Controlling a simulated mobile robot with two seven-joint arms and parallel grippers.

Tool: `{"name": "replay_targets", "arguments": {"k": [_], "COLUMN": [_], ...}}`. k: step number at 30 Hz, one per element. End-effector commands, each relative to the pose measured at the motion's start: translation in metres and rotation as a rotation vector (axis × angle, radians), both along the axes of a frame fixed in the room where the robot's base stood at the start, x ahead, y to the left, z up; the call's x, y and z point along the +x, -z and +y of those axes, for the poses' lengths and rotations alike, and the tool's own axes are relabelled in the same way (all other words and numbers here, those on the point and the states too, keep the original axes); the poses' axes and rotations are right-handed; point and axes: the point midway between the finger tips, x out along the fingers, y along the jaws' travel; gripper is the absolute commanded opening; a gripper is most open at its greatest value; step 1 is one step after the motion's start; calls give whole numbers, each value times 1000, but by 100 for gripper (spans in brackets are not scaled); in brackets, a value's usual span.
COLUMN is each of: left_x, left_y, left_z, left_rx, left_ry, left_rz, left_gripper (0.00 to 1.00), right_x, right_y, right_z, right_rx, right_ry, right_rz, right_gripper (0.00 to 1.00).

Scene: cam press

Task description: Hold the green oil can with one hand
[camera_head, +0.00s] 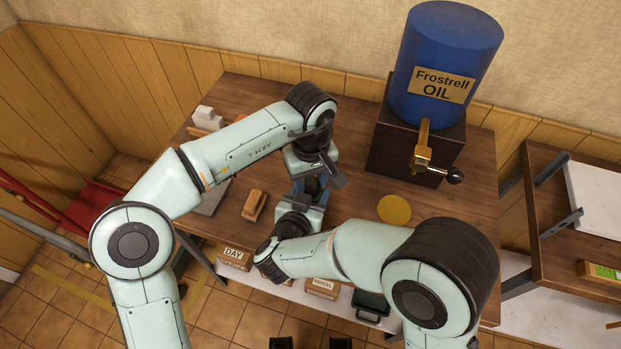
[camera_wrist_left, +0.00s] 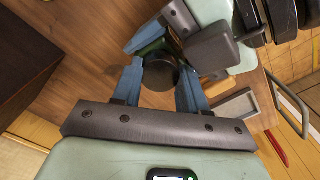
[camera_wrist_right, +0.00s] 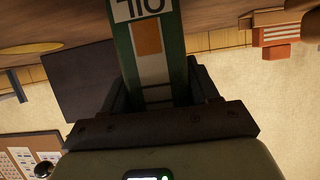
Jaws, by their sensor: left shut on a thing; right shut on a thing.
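The green oil can (camera_wrist_right: 146,45) fills the middle of the right wrist view, with a white and orange label and the letters "OIL". My right gripper (camera_wrist_right: 160,92) is shut on it, one dark finger on each side. My left gripper (camera_wrist_left: 160,85) has its blue fingers closed around a dark round part, with a bit of green (camera_wrist_left: 152,47) beside it; this appears to be the same can. In the head view my left gripper (camera_head: 312,184) and right gripper (camera_head: 297,203) meet over the table, and the arms hide the can.
A blue oil drum (camera_head: 446,50) with a brass tap (camera_head: 424,150) stands on a dark block at the back right. A yellow disc (camera_head: 394,209) lies below the tap. Labelled boxes (camera_head: 234,256) line the front edge. The table right of the disc is clear.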

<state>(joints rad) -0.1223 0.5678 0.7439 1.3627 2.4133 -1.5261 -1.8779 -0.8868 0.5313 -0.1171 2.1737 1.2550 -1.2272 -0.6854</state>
Motion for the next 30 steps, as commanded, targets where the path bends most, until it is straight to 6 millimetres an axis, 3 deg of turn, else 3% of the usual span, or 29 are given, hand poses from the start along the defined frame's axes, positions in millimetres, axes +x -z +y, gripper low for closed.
{"name": "replay_targets", "arguments": {"k": [1,3,12,23,25,30], "left_x": [0,0,0,0,0,0], "left_y": [0,0,-3,-43,-46,-63], "left_z": [0,0,0,-1,0,-2], "left_rx": [-1,-1,-1,-1,0,-2], "left_ry": [1,1,2,3,7,147], "left_rz": [0,0,-1,-2,0,-3], "left_gripper": [52,68,68,68,64,64], "right_x": [0,0,0,0,0,0], "right_y": [-1,-1,-1,-1,-1,-1], "right_z": [0,0,0,0,0,0], "right_rx": [1,1,1,1,1,1], "right_ry": [0,-1,-1,-1,-1,-1], "right_rz": [-1,-1,-1,-1,-1,-1], "right_gripper": [0,0,0,0,0,0]}}
